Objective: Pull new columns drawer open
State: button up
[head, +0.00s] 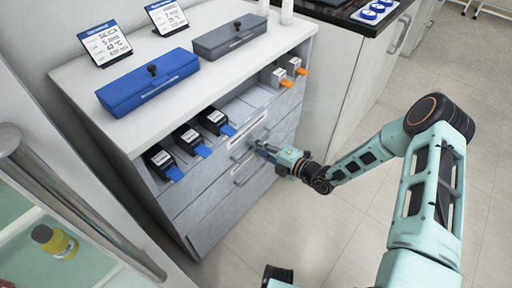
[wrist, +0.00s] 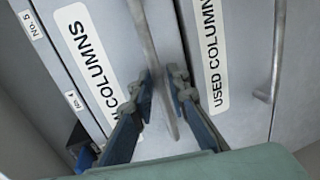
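The new columns drawer (wrist: 118,30) has a grey front with a white label, part of which my gripper hides. It appears shut. Its metal bar handle (wrist: 147,38) runs down between the two fingers of my gripper (wrist: 160,82). The fingers are apart, one on each side of the bar, and I see no clear grip on it. In the head view my gripper (head: 262,150) is at the front of the cabinet, hiding part of the handle. The used columns drawer (wrist: 240,110) is beside it in the wrist view, with its own handle (wrist: 268,75).
The cabinet top (head: 165,45) holds a blue box (head: 148,82), a grey box (head: 230,38) and two sign cards. Black devices with blue tabs (head: 188,138) sit on the open shelf above the drawers. The floor (head: 320,235) before the cabinet is clear.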

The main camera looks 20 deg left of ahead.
jog(key=shift+c, duration=0.4)
grip_shut()
jog(key=shift+d, duration=0.1)
